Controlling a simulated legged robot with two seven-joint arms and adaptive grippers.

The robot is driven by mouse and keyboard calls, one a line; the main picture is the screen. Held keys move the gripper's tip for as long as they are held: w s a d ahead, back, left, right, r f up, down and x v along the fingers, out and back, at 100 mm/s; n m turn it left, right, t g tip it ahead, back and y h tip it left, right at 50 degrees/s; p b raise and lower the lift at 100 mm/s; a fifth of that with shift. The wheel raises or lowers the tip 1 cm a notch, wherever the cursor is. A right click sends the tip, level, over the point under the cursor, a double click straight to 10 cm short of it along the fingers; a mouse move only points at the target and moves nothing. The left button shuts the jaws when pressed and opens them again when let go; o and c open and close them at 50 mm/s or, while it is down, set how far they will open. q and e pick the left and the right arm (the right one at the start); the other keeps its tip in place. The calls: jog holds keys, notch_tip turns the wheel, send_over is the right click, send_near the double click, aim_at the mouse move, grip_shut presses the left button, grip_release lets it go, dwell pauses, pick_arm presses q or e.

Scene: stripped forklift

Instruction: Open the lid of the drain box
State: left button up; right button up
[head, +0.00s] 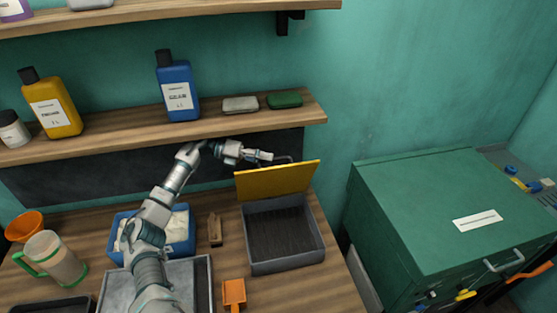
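The drain box (283,265) is a grey open-topped box with a dark ribbed inside, on the wooden counter. Its yellow lid (275,181) stands raised along the back edge of the box, close to upright, so the inside is exposed. My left arm reaches up from the bottom of the head view. My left gripper (268,157) is at the top edge of the lid, near a small dark handle (285,159). The fingers are too small to tell whether they are open or shut, or whether they touch the handle. My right gripper is not in view.
A blue tub (191,247) with white contents, a brown brush (215,230), an orange scoop (234,292) and a grey tray (204,277) lie left of the box. A shelf (230,122) with bottles hangs above my gripper. A green cabinet (430,205) stands right.

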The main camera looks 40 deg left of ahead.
pick_arm(q)
jog(key=x, duration=0.3)
jog(key=shift+w+d+f+p, duration=0.1)
jog(key=shift+w+d+p, duration=0.1)
jog(key=shift+p, duration=0.1)
jog(key=shift+w+d+f, duration=0.1)
jog(key=shift+w+d, duration=0.15)
jog(key=shift+d, duration=0.15)
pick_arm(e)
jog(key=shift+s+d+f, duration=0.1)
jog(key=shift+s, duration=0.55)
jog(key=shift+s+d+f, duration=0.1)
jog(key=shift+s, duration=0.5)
pick_arm(q)
grip_shut()
